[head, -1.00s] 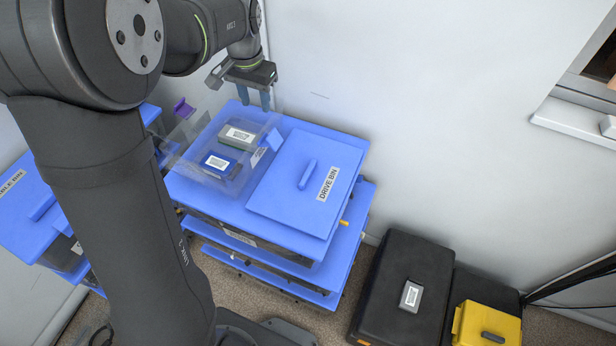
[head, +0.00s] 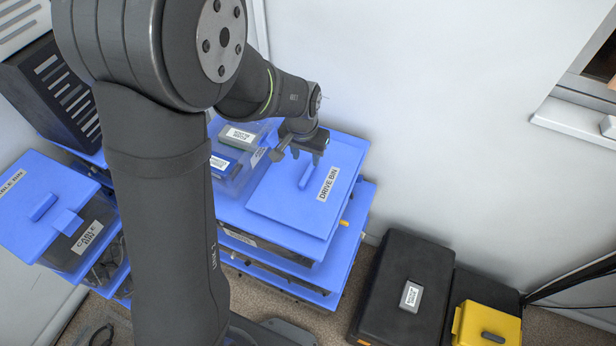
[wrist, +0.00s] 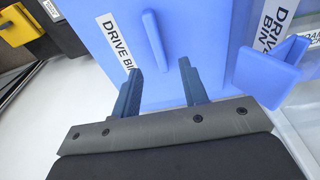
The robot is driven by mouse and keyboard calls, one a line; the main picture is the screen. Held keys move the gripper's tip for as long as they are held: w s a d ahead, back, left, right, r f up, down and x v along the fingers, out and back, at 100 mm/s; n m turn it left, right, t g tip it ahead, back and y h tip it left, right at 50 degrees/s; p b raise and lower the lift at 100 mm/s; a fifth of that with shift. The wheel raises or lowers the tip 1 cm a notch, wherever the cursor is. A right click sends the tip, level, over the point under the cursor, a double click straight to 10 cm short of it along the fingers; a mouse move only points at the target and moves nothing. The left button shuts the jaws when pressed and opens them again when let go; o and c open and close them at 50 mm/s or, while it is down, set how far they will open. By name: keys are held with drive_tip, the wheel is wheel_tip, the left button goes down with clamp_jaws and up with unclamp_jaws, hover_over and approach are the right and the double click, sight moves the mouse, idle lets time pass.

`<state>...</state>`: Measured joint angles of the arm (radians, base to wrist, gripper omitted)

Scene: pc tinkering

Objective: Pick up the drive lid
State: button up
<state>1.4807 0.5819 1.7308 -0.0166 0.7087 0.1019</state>
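The drive lid (head: 285,197) is a flat blue panel with a raised bar handle (head: 306,174) and a "DRIVE BIN" label. It lies on the top shelf of the blue cart, right of the clear bin. My gripper (head: 306,156) is above the lid's back part, near the handle. In the wrist view my gripper (wrist: 158,78) is open, with its two blue fingers apart and nothing between them. The lid's handle (wrist: 155,40) lies ahead of the fingertips, roughly in line with the gap between them.
The clear drive bin (head: 238,150) with labelled drives stands left of the lid, partly behind my arm. A blue cable bin (head: 60,215) is at the left. The wall is close behind the cart.

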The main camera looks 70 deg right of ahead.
sight(308, 172)
drive_tip(key=shift+s+d+f, duration=0.1)
drive_tip(key=shift+d+f, duration=0.05)
drive_tip(key=shift+f, duration=1.55)
drive_tip(key=shift+s+d+f, duration=0.1)
drive_tip(key=shift+f, duration=1.6)
clamp_jaws()
